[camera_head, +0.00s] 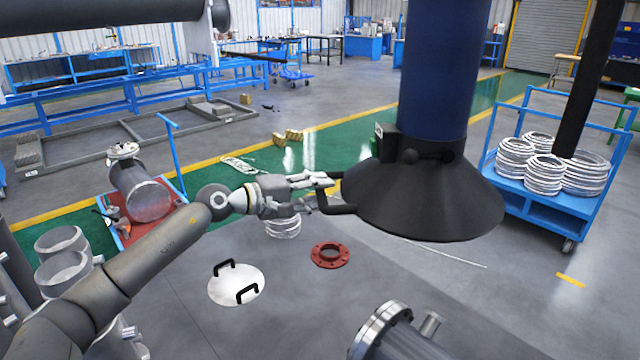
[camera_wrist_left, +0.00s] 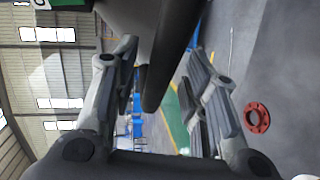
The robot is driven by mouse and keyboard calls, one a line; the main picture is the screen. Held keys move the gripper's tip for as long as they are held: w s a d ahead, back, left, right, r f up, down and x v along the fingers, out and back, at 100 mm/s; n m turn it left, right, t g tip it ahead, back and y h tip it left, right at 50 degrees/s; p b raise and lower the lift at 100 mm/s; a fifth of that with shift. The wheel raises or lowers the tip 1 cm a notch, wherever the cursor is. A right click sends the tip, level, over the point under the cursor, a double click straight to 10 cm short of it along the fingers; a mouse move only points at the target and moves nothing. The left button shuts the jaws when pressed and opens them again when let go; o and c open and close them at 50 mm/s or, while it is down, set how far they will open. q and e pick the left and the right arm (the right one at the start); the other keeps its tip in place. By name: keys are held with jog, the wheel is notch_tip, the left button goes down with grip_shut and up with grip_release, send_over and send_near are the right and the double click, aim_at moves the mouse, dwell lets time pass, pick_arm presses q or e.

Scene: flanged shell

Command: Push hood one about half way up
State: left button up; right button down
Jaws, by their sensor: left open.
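A black cone-shaped hood (camera_head: 425,200) hangs from a thick dark blue duct (camera_head: 440,70) over the floor. It is the only full hood in view, and I see no number on it. A black bar handle (camera_head: 338,208) sticks out from its left side. My left gripper (camera_head: 322,190) is at this handle, with its fingers spread. In the left wrist view the dark handle (camera_wrist_left: 172,55) runs between the open fingers (camera_wrist_left: 165,95), with visible space on both sides. I cannot tell whether a finger touches it. My right gripper is not in view.
A red flange ring (camera_head: 330,255) and a white disc with two black handles (camera_head: 237,285) lie below. A metal flanged shell (camera_head: 395,335) is at the front. A blue cart (camera_head: 545,195) with coiled rings stands right of the hood. A dark slanted bar (camera_head: 590,75) hangs at upper right.

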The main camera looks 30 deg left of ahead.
pick_arm(q)
jog(key=shift+w+d+f, duration=0.1)
jog(key=shift+w+d, duration=0.2)
jog(key=shift+w, duration=0.05)
grip_shut()
